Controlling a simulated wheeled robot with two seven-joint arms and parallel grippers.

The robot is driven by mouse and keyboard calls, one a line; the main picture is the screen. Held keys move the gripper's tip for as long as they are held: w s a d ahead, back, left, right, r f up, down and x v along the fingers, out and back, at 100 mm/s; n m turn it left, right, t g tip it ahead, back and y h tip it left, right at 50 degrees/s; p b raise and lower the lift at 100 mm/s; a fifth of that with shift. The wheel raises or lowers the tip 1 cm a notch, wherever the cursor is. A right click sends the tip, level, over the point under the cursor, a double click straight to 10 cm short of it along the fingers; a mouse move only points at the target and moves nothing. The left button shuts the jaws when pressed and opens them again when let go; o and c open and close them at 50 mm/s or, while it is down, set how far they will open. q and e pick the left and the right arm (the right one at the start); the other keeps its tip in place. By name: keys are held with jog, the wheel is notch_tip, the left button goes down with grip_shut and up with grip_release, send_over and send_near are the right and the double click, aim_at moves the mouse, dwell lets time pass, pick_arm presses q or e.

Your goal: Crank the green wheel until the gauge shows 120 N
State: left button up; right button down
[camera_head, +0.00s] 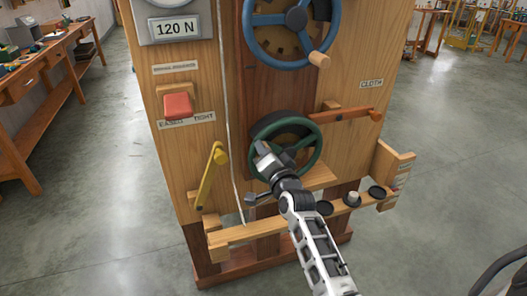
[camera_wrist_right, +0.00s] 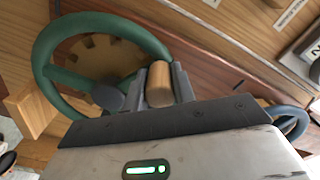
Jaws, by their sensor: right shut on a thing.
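The green wheel (camera_head: 319,150) is mounted low on the front of a wooden stand; its rim also shows in the right wrist view (camera_wrist_right: 43,58). My right gripper (camera_head: 264,154) is at the left side of the wheel. In the right wrist view my right gripper (camera_wrist_right: 159,88) is shut on the wheel's wooden crank handle (camera_wrist_right: 159,84), with one finger on each side. The gauge (camera_head: 173,26) is at the top left of the stand and its plate reads "120 N". The upper part of its dial is cut off, so I cannot see a pointer. My left gripper is out of view.
A blue wheel (camera_head: 285,63) with a wooden handle sits above the green one. A red block (camera_head: 178,106), a yellow lever (camera_head: 207,180) and an orange-brown lever (camera_head: 345,114) are close around it. A wooden bar (camera_head: 245,233) juts out below.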

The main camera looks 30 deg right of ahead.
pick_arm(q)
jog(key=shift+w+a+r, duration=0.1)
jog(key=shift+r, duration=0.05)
pick_arm(e)
jog(key=shift+d+r+m, duration=0.15)
jog(key=shift+r+m, duration=0.1)
jog(key=shift+m, duration=0.05)
jog(key=c, duration=1.1)
grip_release()
jog(key=shift+c, duration=0.2)
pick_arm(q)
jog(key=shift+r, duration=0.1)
pick_arm(e)
jog(key=shift+s+p, duration=0.3)
jog(key=shift+p, duration=0.1)
pick_arm(q)
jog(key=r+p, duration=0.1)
jog(key=p, duration=0.1)
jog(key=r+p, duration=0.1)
jog(key=p, duration=0.1)
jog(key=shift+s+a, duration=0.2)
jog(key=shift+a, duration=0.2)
pick_arm(e)
jog(key=s+a, duration=0.2)
jog(key=s, duration=1.3)
jog(key=shift+a, duration=0.25)
